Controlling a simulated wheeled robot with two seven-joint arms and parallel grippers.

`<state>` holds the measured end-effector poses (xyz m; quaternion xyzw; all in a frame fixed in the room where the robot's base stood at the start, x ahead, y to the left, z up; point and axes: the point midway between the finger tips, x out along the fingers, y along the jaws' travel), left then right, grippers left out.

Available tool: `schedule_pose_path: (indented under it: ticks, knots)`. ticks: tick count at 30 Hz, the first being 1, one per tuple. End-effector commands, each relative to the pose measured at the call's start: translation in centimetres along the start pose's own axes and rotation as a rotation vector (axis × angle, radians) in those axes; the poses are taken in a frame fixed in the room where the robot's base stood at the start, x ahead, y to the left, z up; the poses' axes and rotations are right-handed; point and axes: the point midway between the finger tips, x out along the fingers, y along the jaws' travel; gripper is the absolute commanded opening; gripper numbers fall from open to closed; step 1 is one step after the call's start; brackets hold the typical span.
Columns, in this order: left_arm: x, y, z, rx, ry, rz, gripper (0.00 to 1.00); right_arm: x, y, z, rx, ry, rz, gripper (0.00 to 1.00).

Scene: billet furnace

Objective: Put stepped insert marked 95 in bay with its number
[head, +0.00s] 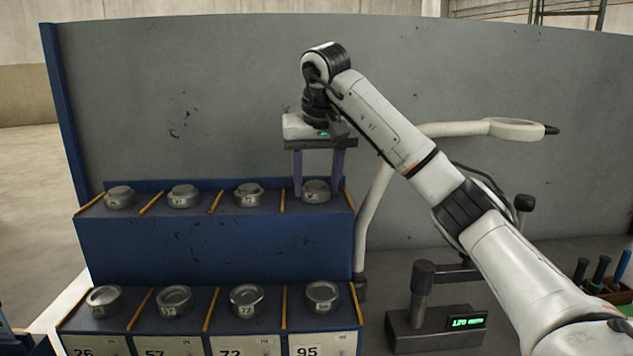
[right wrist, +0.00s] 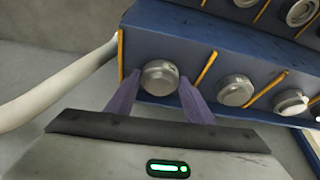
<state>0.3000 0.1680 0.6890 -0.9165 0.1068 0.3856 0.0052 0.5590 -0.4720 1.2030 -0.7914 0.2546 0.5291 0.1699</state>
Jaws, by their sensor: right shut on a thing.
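A steel stepped insert (head: 316,192) is at the rightmost place of the upper blue shelf; its mark is too small to read surely. My right gripper (head: 318,188) points down with its two purple fingers on either side of this insert, shut on it. The insert appears at shelf level. The right wrist view also shows the insert (right wrist: 160,77) between the fingers. The bay labelled 95 (head: 322,346) is at the right end of the lower row, and a similar round insert (head: 322,296) sits above its label. My left gripper is not in view.
Other inserts stand on the upper shelf (head: 220,245) and in the lower bays labelled 26, 57 and 72, with yellow dividers between them. A tool holder (head: 612,292) is far right.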

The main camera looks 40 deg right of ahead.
Motion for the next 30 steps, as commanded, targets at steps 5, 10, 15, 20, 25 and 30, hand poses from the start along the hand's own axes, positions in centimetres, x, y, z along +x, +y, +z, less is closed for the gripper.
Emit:
schedule_pose_path:
  ticks: [5,10,15,20,25,30]
  knots:
    - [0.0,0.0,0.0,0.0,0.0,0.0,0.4,0.2,0.0,0.1,0.0,-0.001,0.0,0.56]
    - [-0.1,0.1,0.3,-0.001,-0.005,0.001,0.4,0.2,0.0,0.1,0.0,-0.001,0.0,0.66]
    - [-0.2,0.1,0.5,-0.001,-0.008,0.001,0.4,0.2,0.0,0.1,0.0,-0.001,0.0,0.66]
    - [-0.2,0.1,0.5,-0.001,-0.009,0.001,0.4,-0.6,0.0,-0.1,-0.001,0.002,-0.001,0.66]
    - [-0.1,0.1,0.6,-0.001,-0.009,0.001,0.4,-2.7,0.1,-0.1,0.002,0.005,0.0,0.66]
    - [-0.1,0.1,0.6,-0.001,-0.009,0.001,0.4,-5.4,0.1,-0.1,0.003,0.005,-0.001,0.66]
